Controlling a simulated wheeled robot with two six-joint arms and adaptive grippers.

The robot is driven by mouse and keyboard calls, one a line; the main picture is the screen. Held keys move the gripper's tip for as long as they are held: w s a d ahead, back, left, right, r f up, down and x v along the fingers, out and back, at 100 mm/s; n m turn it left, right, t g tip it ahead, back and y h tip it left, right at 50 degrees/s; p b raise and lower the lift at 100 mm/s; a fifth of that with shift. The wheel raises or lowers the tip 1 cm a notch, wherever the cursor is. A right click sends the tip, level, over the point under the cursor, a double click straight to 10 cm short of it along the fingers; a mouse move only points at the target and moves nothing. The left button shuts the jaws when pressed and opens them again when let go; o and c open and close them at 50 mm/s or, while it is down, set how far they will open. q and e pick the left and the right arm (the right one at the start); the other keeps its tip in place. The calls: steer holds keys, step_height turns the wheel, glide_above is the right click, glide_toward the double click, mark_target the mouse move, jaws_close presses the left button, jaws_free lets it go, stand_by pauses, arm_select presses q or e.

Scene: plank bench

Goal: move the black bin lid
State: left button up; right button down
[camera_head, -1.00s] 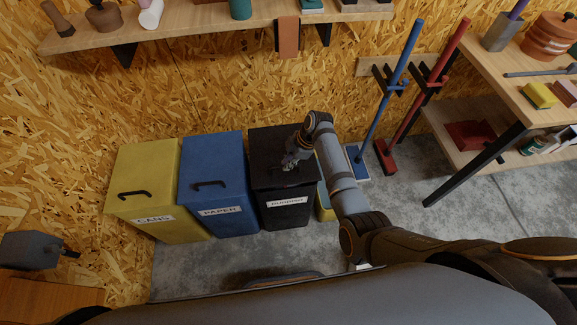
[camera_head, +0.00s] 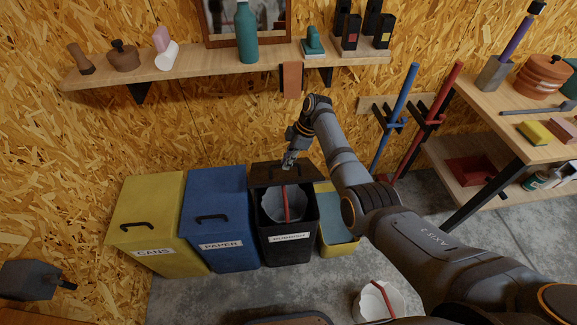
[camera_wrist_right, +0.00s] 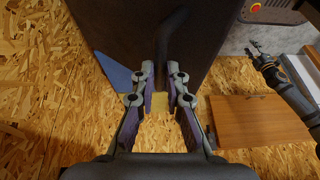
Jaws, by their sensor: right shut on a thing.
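The black bin (camera_head: 288,245), labelled RUBBISH, stands at the right end of the row in the head view. In the right wrist view the lid (camera_wrist_right: 130,30) is a large dark panel beyond the fingers (camera_wrist_right: 161,72). My left gripper (camera_wrist_right: 257,47) shows small at the right of that view; its jaws are unclear.
The blue PAPER bin (camera_head: 217,222) and yellow CANS bin (camera_head: 147,222) stand left, lids down. A yellow tub (camera_head: 338,247) is close on the right. The laden wall shelf (camera_head: 190,72) runs above. A white round thing (camera_head: 372,303) lies on the floor.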

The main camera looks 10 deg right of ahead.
steer(key=shift+d+f, duration=0.1)
steer(key=shift+f, duration=0.05)
steer(key=c, duration=1.8)
jaws_free()
steer(key=o, duration=0.4)
steer(key=shift+w+f, duration=0.3)
steer(key=shift+w, duration=0.15)
steer(key=shift+o, duration=0.2)
steer(key=shift+s+r, duration=0.2)
steer(key=v, duration=1.1)
steer(key=shift+r, duration=0.45)
steer(key=shift+w, duration=0.1)
